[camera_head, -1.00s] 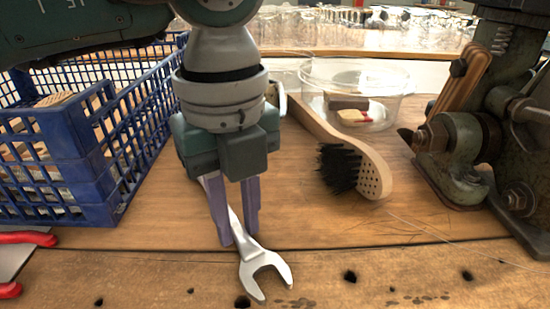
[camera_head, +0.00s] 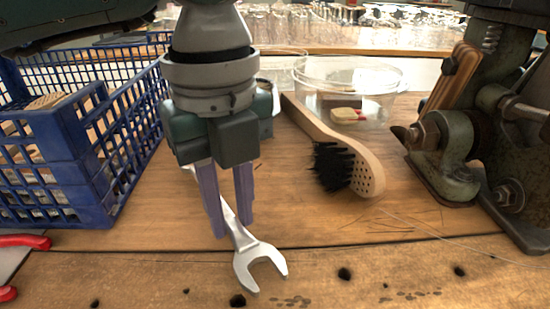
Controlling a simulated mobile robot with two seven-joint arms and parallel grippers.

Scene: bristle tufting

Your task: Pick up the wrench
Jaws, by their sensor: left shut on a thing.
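The wrench (camera_head: 259,262) is silver, with its open jaw end toward the front edge of the wooden bench. Its handle runs back and up to the left, behind the fingers of my left gripper (camera_head: 231,222). My left gripper points down with its two purple fingers at the handle, shut on the wrench. The far end of the handle is partly hidden behind the gripper. I cannot tell whether the wrench is clear of the bench. My right gripper is not in view.
A blue basket (camera_head: 70,185) stands at the left, with red-handled pliers (camera_head: 25,241) in front of it. A wooden brush (camera_head: 352,160) with black bristles lies right of the gripper. A clear bowl (camera_head: 349,85) is behind it, and a green machine (camera_head: 470,130) stands at the right.

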